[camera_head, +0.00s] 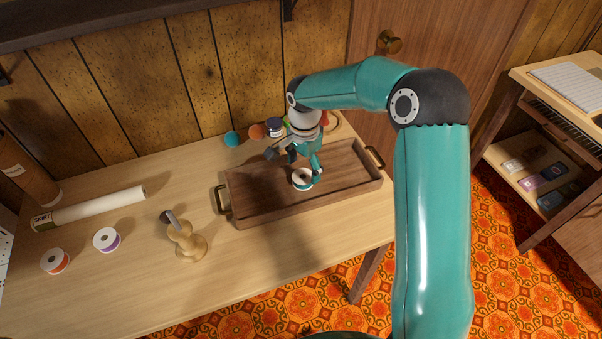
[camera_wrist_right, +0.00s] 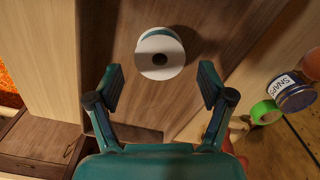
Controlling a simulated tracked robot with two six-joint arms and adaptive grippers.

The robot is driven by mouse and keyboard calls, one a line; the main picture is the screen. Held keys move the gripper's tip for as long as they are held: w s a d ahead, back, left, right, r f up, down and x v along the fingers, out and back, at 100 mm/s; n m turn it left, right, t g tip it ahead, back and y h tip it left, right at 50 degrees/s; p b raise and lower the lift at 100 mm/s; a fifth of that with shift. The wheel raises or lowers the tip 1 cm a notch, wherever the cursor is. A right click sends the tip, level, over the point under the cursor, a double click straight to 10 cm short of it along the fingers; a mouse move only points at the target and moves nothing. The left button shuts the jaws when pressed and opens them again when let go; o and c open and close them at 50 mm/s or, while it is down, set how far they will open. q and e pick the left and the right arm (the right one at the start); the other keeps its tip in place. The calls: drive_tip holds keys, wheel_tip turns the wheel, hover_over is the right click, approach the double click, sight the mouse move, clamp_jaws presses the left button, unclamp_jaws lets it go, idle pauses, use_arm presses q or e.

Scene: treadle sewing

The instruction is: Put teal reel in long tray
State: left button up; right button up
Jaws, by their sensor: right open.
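The teal reel (camera_head: 302,182) has a white top flange with a dark centre hole. It is upright inside the long brown wooden tray (camera_head: 255,208), near the middle; it also shows in the right wrist view (camera_wrist_right: 160,53). My right gripper (camera_head: 294,161) is above the tray, close to the reel. In the right wrist view the right gripper (camera_wrist_right: 160,86) has its fingers wide apart, with nothing between the tips and the reel just beyond them. The tray's floor shows around the reel. My left gripper is not in view.
An orange reel (camera_head: 55,261), a purple reel (camera_head: 106,240), a pale roll (camera_head: 100,208) and a turned wooden stand (camera_head: 186,243) are on the table's left. A jar labelled SNAPS (camera_wrist_right: 291,93) and a green roll (camera_wrist_right: 266,112) stand beside the tray. The table front is clear.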

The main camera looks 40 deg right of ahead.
wheel_tip(320, 180, up, 9)
idle(0.3)
drive_tip(key=shift+r, duration=0.1)
